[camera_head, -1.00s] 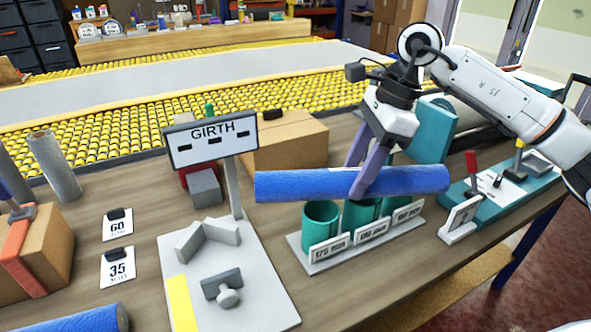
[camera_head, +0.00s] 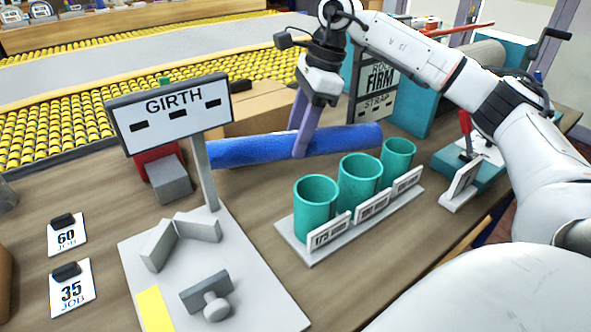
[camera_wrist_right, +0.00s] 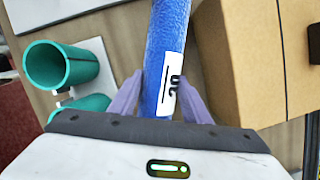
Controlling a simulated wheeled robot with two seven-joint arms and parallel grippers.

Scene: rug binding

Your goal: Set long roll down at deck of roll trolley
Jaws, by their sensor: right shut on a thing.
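The long roll is a blue cylinder (camera_head: 255,149), held roughly level above the bench behind the teal cups. My right gripper (camera_head: 301,150) is shut on it near its middle. In the right wrist view the blue roll (camera_wrist_right: 168,50) runs between the two purple fingers of my right gripper (camera_wrist_right: 160,98), and a white label with black print shows on it. The roll's left end is close to the GIRTH sign post in the head view. I cannot make out a roll trolley in these frames. My left gripper is not in view.
The GIRTH sign (camera_head: 172,112) stands on a grey base plate (camera_head: 230,285). Several teal cups (camera_head: 316,205) stand on a labelled base. A cardboard box (camera_head: 262,108) is behind the roll. Job cards 60 (camera_head: 66,238) and 35 (camera_head: 72,291) lie at left. A teal strap stand (camera_head: 405,100) is behind.

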